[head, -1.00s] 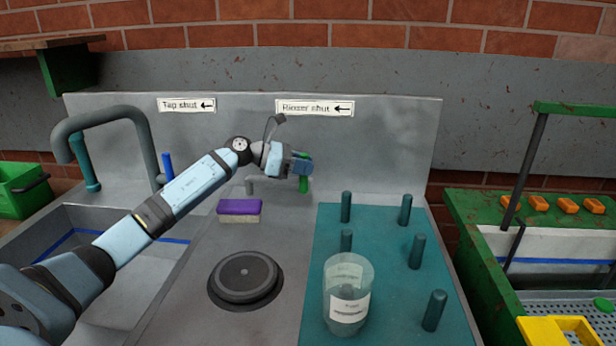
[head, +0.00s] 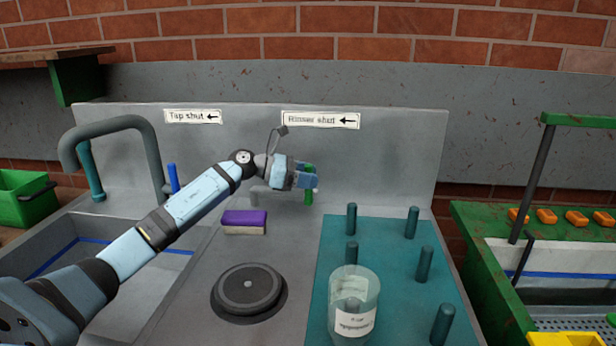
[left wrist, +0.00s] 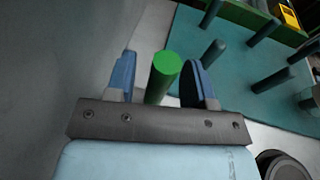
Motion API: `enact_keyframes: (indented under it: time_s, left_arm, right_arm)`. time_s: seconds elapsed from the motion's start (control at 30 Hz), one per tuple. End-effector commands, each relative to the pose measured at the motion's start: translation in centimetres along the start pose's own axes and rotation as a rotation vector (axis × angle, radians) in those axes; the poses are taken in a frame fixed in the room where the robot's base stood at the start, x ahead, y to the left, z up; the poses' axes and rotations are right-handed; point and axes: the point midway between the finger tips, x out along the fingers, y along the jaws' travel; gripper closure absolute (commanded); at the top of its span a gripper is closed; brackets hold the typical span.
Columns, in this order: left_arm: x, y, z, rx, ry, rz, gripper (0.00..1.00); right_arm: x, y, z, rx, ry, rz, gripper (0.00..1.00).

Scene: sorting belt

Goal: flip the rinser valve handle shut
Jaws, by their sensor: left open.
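The green rinser valve handle (head: 309,197) stands upright near the back wall of the sink unit, below the "Rinser shut" label (head: 320,120), whose arrow points left. My left gripper (head: 308,179) is at the handle, hiding its middle in the head view. In the left wrist view, the green handle (left wrist: 163,72) stands between the two blue fingers of my open left gripper (left wrist: 160,68). My right gripper is not in view.
A round black rinser (head: 248,290) and a purple-topped sponge (head: 244,222) are on the counter. A clear labelled jar (head: 355,318) stands on the teal peg mat (head: 390,290). The tap (head: 110,125) and a blue handle (head: 173,178) are at left.

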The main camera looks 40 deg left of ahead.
Motion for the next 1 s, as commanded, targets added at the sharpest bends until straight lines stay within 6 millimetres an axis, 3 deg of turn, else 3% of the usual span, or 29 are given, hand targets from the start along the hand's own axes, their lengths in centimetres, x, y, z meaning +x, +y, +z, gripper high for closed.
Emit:
enact_keyframes:
  time_s: [0.17,0.6,0.8,1.0]
  left_arm:
    - [-1.5,0.0,0.0,0.001,0.002,0.002,0.52]
    - [-10.9,0.0,-0.1,-0.002,0.004,0.001,0.52]
    - [-13.2,0.0,-0.1,-0.001,0.001,0.001,0.52]
    - [-13.8,0.0,0.0,-0.001,0.000,0.000,0.52]
  right_arm:
    - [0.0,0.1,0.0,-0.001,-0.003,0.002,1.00]
    - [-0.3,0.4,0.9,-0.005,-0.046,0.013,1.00]
    - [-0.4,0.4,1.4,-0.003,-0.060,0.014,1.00]
    - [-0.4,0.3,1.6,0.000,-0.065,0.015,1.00]
